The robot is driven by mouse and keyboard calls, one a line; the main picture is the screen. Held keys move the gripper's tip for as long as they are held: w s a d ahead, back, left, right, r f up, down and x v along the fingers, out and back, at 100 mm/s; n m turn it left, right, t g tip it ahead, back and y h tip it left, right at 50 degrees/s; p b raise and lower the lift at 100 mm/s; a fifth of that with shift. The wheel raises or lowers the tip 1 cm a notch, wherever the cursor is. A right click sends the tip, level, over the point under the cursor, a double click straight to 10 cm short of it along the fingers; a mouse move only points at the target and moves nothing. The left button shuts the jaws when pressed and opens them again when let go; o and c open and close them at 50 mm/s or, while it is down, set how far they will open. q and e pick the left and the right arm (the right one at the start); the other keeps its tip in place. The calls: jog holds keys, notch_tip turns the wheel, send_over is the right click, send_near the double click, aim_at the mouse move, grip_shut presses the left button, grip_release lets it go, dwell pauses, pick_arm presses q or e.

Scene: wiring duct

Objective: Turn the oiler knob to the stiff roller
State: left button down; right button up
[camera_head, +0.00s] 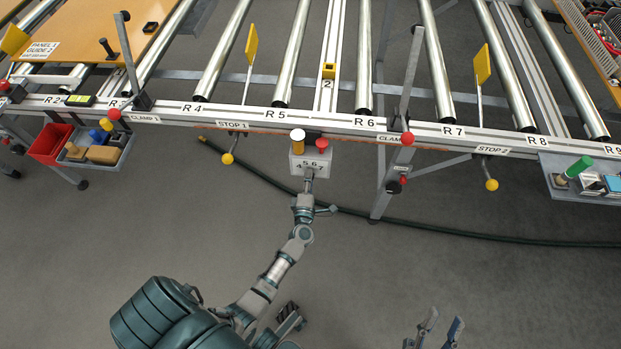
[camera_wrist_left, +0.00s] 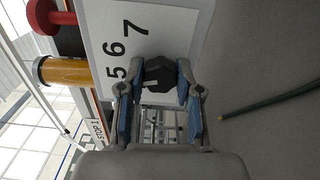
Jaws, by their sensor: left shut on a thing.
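The oiler box (camera_head: 311,162) is a pale box on the front rail below R5 and R6, with an amber cylinder (camera_head: 298,142) and a red button (camera_head: 322,144) on top. In the left wrist view its white face (camera_wrist_left: 150,35) shows the numbers 5, 6 and 7. The dark faceted oiler knob (camera_wrist_left: 163,76) sits between the blue-padded fingers of my left gripper (camera_wrist_left: 160,88), which is shut on it. A small pale mark shows on the knob. My right gripper (camera_head: 438,330) is open and empty at the bottom edge. Which roller is stiff cannot be told.
Steel rollers labelled R4, R5 (camera_head: 290,55), R6 (camera_head: 364,60) and R7 (camera_head: 436,60) cross the conveyor. Red-knobbed clamps (camera_head: 407,138) and yellow-balled stops (camera_head: 228,158) hang along the front rail (camera_head: 200,117). A dark hose (camera_head: 450,231) lies on the open floor.

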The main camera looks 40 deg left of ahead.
pick_arm(q)
jog(key=shift+s+f+n, duration=0.25)
jog(key=shift+f+n, duration=0.15)
jog(key=shift+n, duration=0.1)
jog(key=c, duration=0.9)
grip_release()
jog(key=shift+o, duration=0.7)
jog(key=shift+a+r, duration=0.1)
jog(key=shift+r, duration=0.05)
jog(key=v, duration=1.2)
jog(key=shift+w, duration=0.15)
